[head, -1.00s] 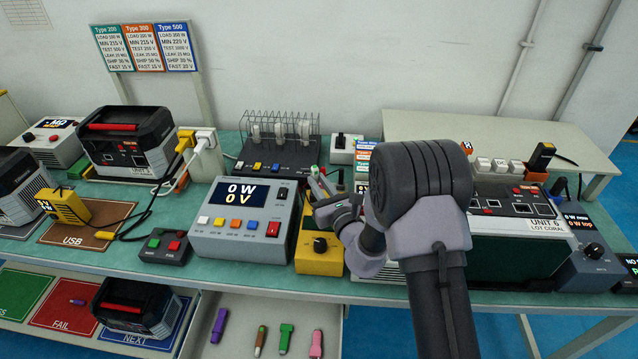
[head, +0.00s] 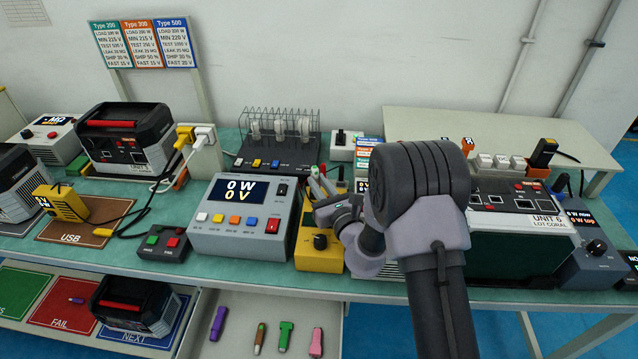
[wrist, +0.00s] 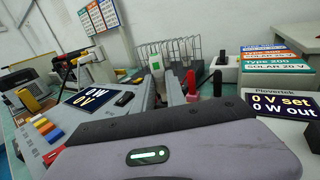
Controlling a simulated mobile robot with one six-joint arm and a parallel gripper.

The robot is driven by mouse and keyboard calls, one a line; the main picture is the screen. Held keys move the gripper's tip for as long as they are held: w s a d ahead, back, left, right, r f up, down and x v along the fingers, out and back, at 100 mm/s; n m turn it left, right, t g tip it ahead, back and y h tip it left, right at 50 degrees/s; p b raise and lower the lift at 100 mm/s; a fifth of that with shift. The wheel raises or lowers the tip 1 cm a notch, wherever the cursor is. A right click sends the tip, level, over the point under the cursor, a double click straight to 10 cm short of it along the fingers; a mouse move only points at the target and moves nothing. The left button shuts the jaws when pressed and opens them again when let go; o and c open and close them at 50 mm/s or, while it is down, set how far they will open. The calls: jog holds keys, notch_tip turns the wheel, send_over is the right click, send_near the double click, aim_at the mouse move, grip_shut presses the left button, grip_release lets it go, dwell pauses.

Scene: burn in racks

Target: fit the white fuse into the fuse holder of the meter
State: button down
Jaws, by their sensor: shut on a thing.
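My gripper (head: 318,184) is over the back part of the yellow meter (head: 318,262), which has a black knob on its front. The fingers look closed together around a small pale piece, which I take to be the white fuse (wrist: 156,66); it shows at the fingertips in the wrist view. The fingers (wrist: 160,84) hide most of it. A red post (wrist: 191,83) and a black post (wrist: 217,82) stand just right of the fingers in the wrist view. The fuse holder is hidden behind my gripper and arm, so I cannot tell whether the fuse touches it.
A grey load box (head: 240,222) reading 0 W, 0 V stands close on the left. A wire rack (head: 279,128) is behind. A large unit (head: 515,235) stands to the right. An open drawer (head: 262,312) below holds several coloured sticks.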

jog(key=shift+f, duration=0.3)
jog(key=shift+r, duration=0.15)
jog(key=shift+r+p, duration=0.45)
jog(key=shift+r, duration=0.15)
jog(key=shift+f+b, duration=0.55)
jog(key=shift+f, duration=0.2)
dwell(0.7)
jog(key=c, duration=1.3)
grip_release()
